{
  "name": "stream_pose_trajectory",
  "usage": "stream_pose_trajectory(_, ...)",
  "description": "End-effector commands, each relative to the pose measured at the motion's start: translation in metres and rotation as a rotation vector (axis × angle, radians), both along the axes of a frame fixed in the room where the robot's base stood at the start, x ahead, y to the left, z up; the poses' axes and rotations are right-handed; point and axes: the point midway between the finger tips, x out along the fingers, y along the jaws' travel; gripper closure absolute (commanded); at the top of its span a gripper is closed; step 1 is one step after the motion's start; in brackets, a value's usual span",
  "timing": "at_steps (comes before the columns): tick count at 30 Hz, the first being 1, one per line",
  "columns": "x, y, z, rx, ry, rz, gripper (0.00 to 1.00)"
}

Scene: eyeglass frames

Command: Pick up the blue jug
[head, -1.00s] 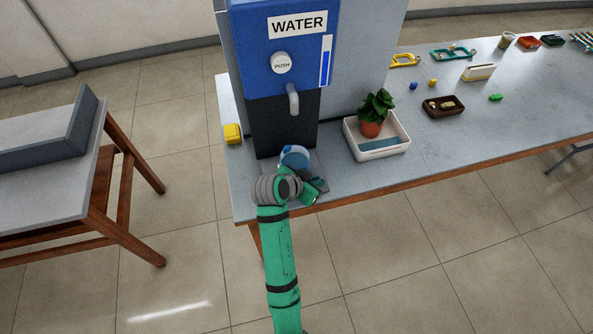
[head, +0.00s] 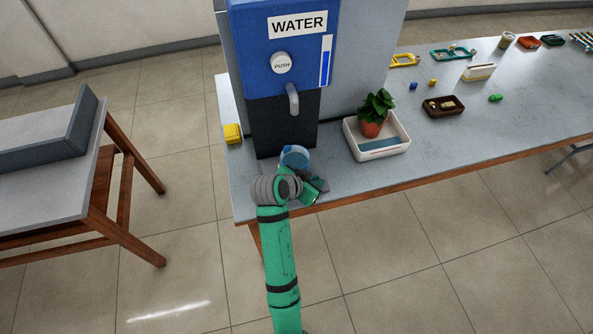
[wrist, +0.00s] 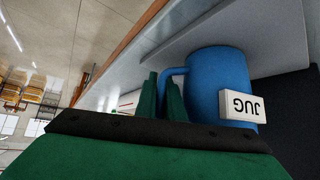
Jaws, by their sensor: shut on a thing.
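The blue jug (head: 296,155) stands upright on the table at the foot of the water dispenser, partly hidden by my arm in the head view. In the wrist view the jug (wrist: 218,80) shows a handle on its left side and a white label reading JUG. My gripper (wrist: 163,95) has its green fingers at the handle and is shut on it. The fingertips are largely hidden behind my wrist in the head view.
The blue and black water dispenser (head: 283,75) rises right behind the jug. A white tray (head: 382,150) with a potted plant (head: 373,112) stands to the right. A yellow block (head: 232,133) lies at the left. The table's front edge is close by.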

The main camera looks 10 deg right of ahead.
Motion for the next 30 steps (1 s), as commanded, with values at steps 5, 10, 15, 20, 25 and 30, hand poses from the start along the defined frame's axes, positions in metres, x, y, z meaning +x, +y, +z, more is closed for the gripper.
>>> stream_pose_trajectory(5, 0.000, 0.000, 0.000, 0.000, -0.001, 0.001, 1.00)
stream_pose_trajectory(10, 0.001, 0.000, 0.002, -0.001, -0.004, 0.000, 1.00)
stream_pose_trajectory(15, 0.001, 0.000, 0.003, -0.001, -0.004, 0.000, 1.00)
stream_pose_trajectory(20, 0.002, 0.000, 0.015, -0.001, -0.007, 0.001, 1.00)
stream_pose_trajectory(25, -0.008, -0.002, 0.044, 0.000, -0.009, -0.001, 1.00)
stream_pose_trajectory(30, -0.037, -0.008, 0.078, 0.000, -0.009, -0.003, 1.00)
